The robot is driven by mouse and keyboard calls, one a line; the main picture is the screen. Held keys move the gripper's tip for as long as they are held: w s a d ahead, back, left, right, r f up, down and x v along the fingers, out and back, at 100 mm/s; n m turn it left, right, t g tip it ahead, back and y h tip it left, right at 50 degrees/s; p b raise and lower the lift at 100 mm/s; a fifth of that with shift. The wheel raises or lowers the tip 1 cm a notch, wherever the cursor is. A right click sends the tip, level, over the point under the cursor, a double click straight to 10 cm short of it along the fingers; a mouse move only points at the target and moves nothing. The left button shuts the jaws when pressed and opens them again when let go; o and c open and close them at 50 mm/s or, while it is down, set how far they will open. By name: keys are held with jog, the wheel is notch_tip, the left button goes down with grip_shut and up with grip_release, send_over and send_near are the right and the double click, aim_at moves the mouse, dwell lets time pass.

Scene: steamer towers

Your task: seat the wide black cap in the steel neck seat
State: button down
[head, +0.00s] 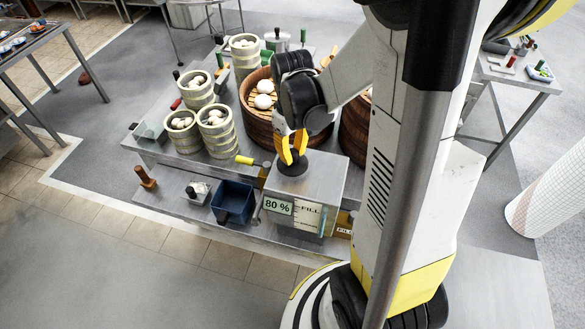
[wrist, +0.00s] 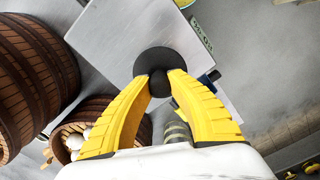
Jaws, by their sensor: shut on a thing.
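The wide black cap (head: 293,168) is a dark round disc at the top of the steel box (head: 325,180). In the wrist view the cap (wrist: 157,60) shows as a black disc with a small knob between my fingertips. My gripper (head: 292,150) has yellow fingers pointing down and is shut on the cap's knob; it also shows in the wrist view (wrist: 158,82). The cap covers the spot beneath it, so the steel neck seat is hidden. I cannot tell whether the cap touches the box top or sits slightly above it.
A sign reading 80 % (head: 278,206) is on the box front. A dark blue bin (head: 233,203) stands to its left. Bamboo steamers (head: 217,130) with buns and a wooden tub (head: 252,112) stand behind. A yellow-handled tool (head: 245,160) lies beside the box.

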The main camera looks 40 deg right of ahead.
aim_at(293, 151)
jog(key=shift+f, duration=0.2)
jog(key=c, duration=1.3)
grip_release()
notch_tip(293, 151, up, 12)
jog(key=shift+r, duration=0.1)
